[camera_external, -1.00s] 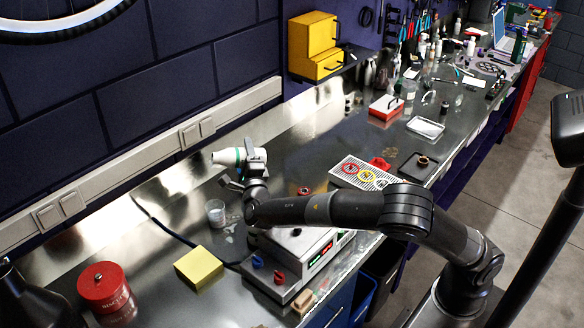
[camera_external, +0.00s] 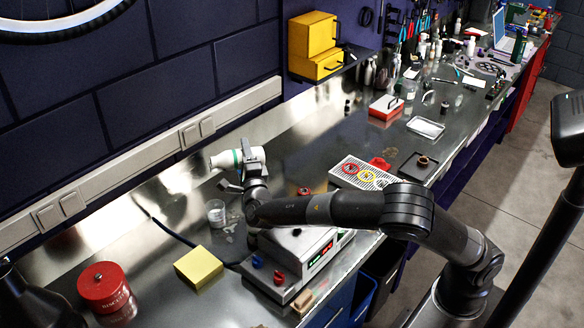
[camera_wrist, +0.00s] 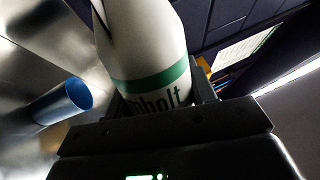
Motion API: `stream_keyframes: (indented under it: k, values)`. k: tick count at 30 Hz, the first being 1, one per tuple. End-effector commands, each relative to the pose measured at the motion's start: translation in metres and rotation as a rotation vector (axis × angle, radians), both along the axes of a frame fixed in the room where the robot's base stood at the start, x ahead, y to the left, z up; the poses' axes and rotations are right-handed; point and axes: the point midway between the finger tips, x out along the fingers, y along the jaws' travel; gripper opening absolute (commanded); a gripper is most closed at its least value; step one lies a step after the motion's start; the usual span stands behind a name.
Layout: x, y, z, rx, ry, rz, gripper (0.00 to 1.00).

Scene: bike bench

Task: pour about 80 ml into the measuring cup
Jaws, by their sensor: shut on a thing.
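My gripper (camera_external: 247,158) is shut on a white bottle (camera_external: 224,159) with a green band. The bottle lies nearly level, its narrow end pointing left and slightly down, above the bench. The wrist view shows the bottle (camera_wrist: 148,50) between the fingers (camera_wrist: 160,100), with part of a printed name. The clear measuring cup (camera_external: 216,213) stands upright on the bench, below the bottle's narrow end. A blue-looking cup (camera_wrist: 62,103) shows at the left of the wrist view. I see no stream of liquid, and the level in the cup is too small to read.
Pale patches (camera_external: 231,230) mark the bench beside the cup. A yellow block (camera_external: 198,267), a red tin (camera_external: 104,287) and a scale (camera_external: 298,250) stand nearer the front. A drip tray (camera_external: 366,173) with coloured rings is to the right. The wall with its trunking (camera_external: 150,150) runs behind.

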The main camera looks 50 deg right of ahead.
Motion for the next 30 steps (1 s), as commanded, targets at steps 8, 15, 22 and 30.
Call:
stream_keyframes:
  k: [8,15,22,30]
  values:
    - [0.0001,0.0001,0.0003,-0.021,0.013,0.000,0.23]
    - [0.0002,0.0003,0.0003,-0.040,0.024,0.000,0.23]
    - [0.0004,0.0006,0.0004,-0.060,0.036,0.000,0.23]
    - [0.0007,0.0012,0.0003,-0.082,0.048,0.000,0.23]
